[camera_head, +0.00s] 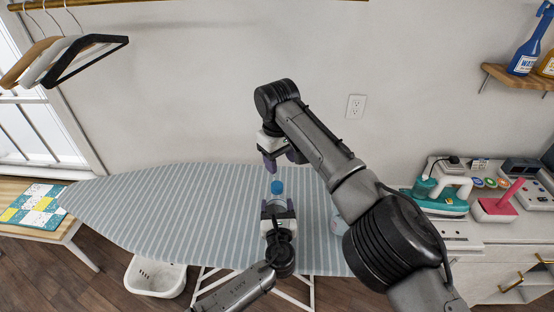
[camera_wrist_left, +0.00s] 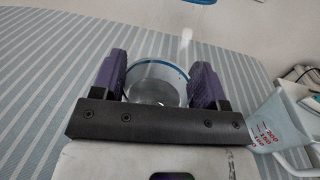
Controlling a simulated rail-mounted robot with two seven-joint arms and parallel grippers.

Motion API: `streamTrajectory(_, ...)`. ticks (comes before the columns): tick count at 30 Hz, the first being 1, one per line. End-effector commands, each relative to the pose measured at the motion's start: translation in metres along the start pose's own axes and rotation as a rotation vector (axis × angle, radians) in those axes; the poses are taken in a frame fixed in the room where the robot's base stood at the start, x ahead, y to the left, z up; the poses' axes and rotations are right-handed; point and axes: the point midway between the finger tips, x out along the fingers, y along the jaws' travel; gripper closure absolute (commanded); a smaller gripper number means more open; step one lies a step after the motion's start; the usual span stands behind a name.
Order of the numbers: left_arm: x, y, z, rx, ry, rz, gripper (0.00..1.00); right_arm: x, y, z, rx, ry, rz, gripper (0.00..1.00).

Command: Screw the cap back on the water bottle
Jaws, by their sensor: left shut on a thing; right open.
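The water bottle is gripped upright or nearly so over the striped ironing board; its clear body (camera_wrist_left: 155,88) shows between the purple fingers in the left wrist view. A blue cap (camera_head: 277,187) shows at the bottle's upper end in the head view; I cannot tell whether it is seated or only resting there. My left gripper (camera_head: 277,207) is shut on the bottle, with its fingers on either side of the body. My right gripper (camera_head: 283,162) is open and empty, above and behind the cap, apart from it. Its arm hides part of the board.
The ironing board (camera_head: 170,215) is mostly clear to the left. A clear measuring cup with red marks (camera_wrist_left: 268,125) stands close at right. A white basket (camera_head: 155,279) is on the floor.

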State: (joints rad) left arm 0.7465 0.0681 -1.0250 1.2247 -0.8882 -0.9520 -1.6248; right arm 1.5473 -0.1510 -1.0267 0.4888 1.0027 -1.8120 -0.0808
Motion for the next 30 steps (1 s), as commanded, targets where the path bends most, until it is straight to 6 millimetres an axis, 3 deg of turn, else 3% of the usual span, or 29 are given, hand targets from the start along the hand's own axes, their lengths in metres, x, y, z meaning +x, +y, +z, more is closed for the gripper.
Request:
streamTrajectory(18,-0.0001,0.0002,-0.0006,0.001,0.001,0.0,0.99,-0.0004,-0.0101,-0.0031,-1.215,0.054,-0.043,0.45)
streamTrajectory(24,-0.0001,0.0001,-0.0006,0.001,0.001,0.0,0.99,-0.0004,-0.01,-0.0033,-1.47,0.062,-0.035,0.45)
streamTrajectory(30,-0.0001,0.0001,-0.0006,0.001,0.001,0.0,0.99,-0.0004,-0.01,-0.0033,-1.604,0.065,-0.032,0.45)
